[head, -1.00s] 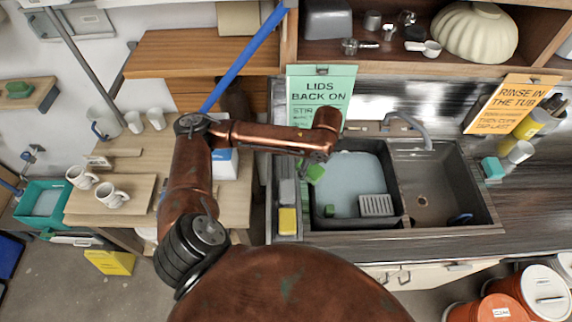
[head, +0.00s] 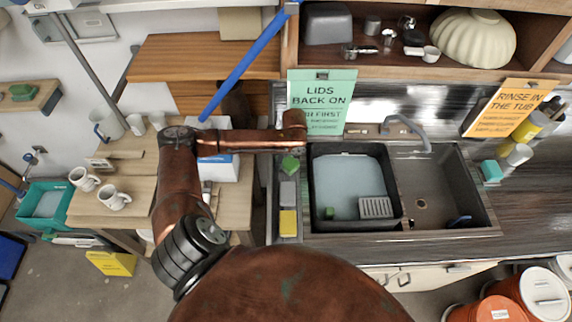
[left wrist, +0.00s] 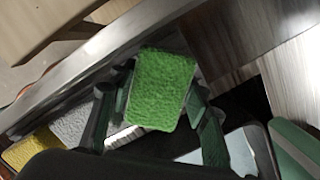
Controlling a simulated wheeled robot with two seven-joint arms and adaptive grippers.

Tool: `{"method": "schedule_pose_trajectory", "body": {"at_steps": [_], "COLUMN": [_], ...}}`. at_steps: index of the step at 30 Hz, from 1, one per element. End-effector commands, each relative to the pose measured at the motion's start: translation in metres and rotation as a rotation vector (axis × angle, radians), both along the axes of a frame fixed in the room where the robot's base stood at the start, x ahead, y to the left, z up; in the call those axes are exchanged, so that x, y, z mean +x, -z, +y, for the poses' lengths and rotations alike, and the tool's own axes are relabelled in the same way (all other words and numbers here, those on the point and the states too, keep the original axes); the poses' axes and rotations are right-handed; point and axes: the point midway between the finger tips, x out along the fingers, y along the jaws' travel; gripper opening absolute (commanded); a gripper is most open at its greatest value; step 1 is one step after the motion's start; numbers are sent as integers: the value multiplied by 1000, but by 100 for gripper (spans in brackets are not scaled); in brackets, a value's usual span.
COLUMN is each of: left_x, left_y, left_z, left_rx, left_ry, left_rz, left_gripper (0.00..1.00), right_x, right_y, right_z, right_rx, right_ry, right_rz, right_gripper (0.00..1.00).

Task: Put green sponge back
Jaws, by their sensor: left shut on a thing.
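The green sponge (head: 290,164) is held by my left gripper (head: 291,156), above the far end of a narrow sponge tray (head: 287,239) at the left of the sink. In the left wrist view the green sponge (left wrist: 163,90) sits between the two fingers (left wrist: 150,105), which are shut on it. A grey sponge (head: 288,192) and a yellow sponge (head: 288,223) lie in the tray, nearer than the green one. Whether the green sponge touches the tray is hard to tell. My right gripper is not in view.
A tub of water (head: 345,180) fills the left basin, with a small green block (head: 329,212) and a grey ribbed piece (head: 376,207) in it. A green sign (head: 321,100) stands behind the tray. A white-and-blue box (head: 219,167) is on the left table.

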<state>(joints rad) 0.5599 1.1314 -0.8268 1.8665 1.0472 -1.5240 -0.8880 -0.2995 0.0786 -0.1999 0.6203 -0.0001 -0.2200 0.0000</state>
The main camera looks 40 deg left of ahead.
Motion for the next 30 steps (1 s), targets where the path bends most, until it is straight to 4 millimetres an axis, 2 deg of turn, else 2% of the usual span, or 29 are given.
{"method": "schedule_pose_trajectory", "body": {"at_steps": [1,5,16,17,24,30], "left_x": [-2,-1,-1,-1,-1,-1], "left_y": [10,25,29,29,29,29], "left_z": [-2,-2,-2,-2,-2,-2], "left_rx": [-3,-1,-1,-1,-1,-1], "left_ry": [0,1,1,1,1,1], "left_rz": [5,1,2,1,1,1], "left_gripper": [13,13,13,45,61,61], "right_x": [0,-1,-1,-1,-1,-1], "right_y": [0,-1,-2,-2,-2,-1], "right_z": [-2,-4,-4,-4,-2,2], "right_rx": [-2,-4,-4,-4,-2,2], "right_ry": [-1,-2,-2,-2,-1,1], "right_rz": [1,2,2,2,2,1], "right_gripper": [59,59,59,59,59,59]}}
